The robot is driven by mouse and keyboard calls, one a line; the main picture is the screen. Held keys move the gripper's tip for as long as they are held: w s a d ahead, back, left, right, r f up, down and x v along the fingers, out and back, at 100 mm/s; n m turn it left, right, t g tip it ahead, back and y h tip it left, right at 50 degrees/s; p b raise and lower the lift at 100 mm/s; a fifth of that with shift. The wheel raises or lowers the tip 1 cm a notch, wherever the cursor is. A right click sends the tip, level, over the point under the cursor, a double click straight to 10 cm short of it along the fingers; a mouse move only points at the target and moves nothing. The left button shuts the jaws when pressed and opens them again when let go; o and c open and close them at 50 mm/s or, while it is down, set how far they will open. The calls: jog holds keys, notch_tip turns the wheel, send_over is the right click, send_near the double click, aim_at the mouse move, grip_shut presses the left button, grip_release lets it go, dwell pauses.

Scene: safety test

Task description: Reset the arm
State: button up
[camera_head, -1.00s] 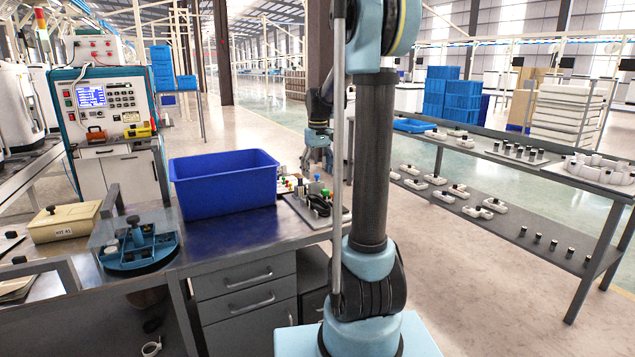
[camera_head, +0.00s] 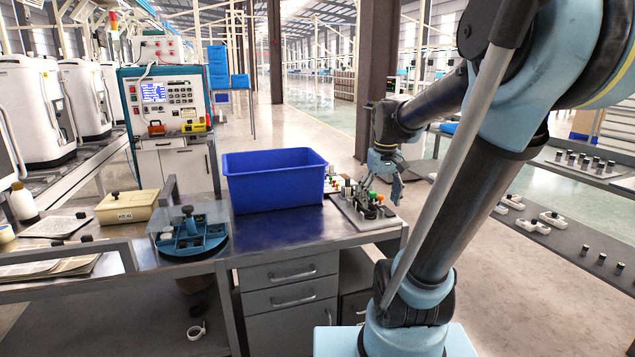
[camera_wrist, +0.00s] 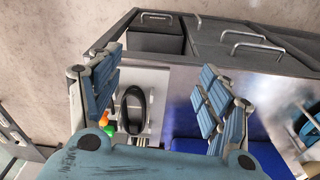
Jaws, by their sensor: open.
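My gripper (camera_head: 384,178) hangs at the end of my bent arm, above the right end of the workbench. In the wrist view my gripper (camera_wrist: 160,85) shows its two blue-grey padded fingers wide apart, with nothing between them. Below the gripper is a metal test plate (camera_head: 350,214) carrying a black handle-shaped part (camera_wrist: 132,108) and small green and orange knobs (camera_wrist: 108,129). The fingers look apart from the plate. Part of the plate is hidden by the gripper.
A blue bin (camera_head: 275,185) stands on the workbench (camera_head: 290,228) left of my gripper. A round blue tray (camera_head: 190,240) and a beige box (camera_head: 128,207) are further left. A rack (camera_head: 590,240) with small parts is at the right. The floor between is clear.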

jog(key=s+f+m+t, duration=0.1)
jog(key=s+f, duration=1)
jog(key=s, duration=0.4)
jog(key=shift+d+f+m, duration=0.2)
jog(key=shift+f+m, duration=0.05)
jog(key=shift+m, duration=0.05)
